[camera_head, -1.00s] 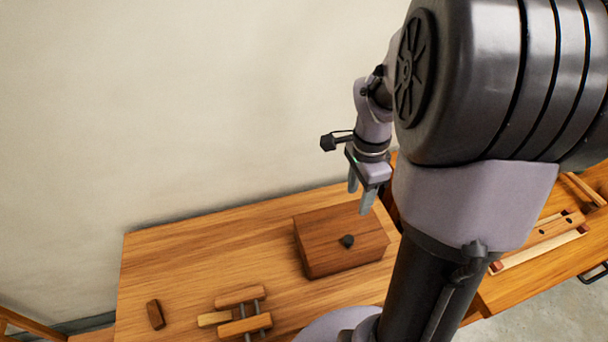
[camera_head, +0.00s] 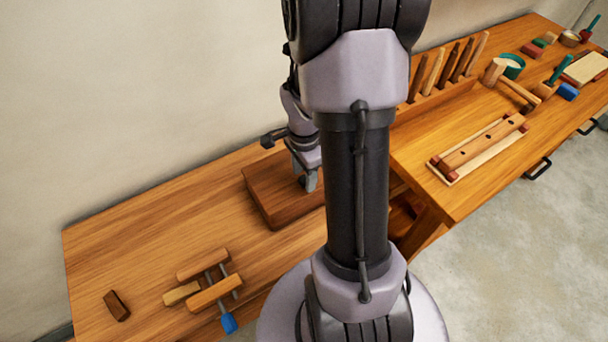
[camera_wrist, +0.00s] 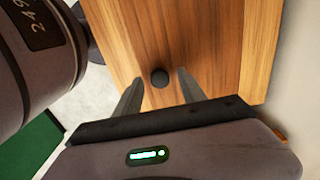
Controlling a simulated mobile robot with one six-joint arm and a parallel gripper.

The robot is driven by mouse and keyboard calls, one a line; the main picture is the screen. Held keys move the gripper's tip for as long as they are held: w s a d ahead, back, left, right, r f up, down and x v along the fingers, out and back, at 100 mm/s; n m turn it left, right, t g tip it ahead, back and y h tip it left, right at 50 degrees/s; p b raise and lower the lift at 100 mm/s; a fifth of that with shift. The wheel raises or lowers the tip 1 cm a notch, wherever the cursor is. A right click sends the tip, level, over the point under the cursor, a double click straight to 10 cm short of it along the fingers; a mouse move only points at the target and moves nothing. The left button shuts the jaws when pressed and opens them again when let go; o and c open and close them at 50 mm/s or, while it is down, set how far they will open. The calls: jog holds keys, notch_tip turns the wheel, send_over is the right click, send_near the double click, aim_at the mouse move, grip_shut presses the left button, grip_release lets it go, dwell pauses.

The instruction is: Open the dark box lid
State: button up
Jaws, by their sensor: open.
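The dark wooden box (camera_head: 277,196) sits on the workbench, partly hidden behind my arm in the head view. Its lid is shut and fills much of the wrist view (camera_wrist: 195,40). A round black knob (camera_wrist: 160,77) stands on the lid. My gripper (camera_wrist: 157,88) is open, with one finger on each side of the knob and a gap showing on both sides. In the head view my gripper (camera_head: 307,182) is low over the box, and the knob is hidden there. I cannot tell whether the fingertips touch the lid.
A wooden clamp (camera_head: 212,290) with a blue-tipped handle and a small dark block (camera_head: 117,306) lie on the bench (camera_head: 140,235) to the left. A second bench at the right holds a long clamped wooden piece (camera_head: 485,143), a mallet (camera_head: 510,85) and several upright tool handles.

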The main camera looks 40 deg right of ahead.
grip_shut()
dwell(1.4)
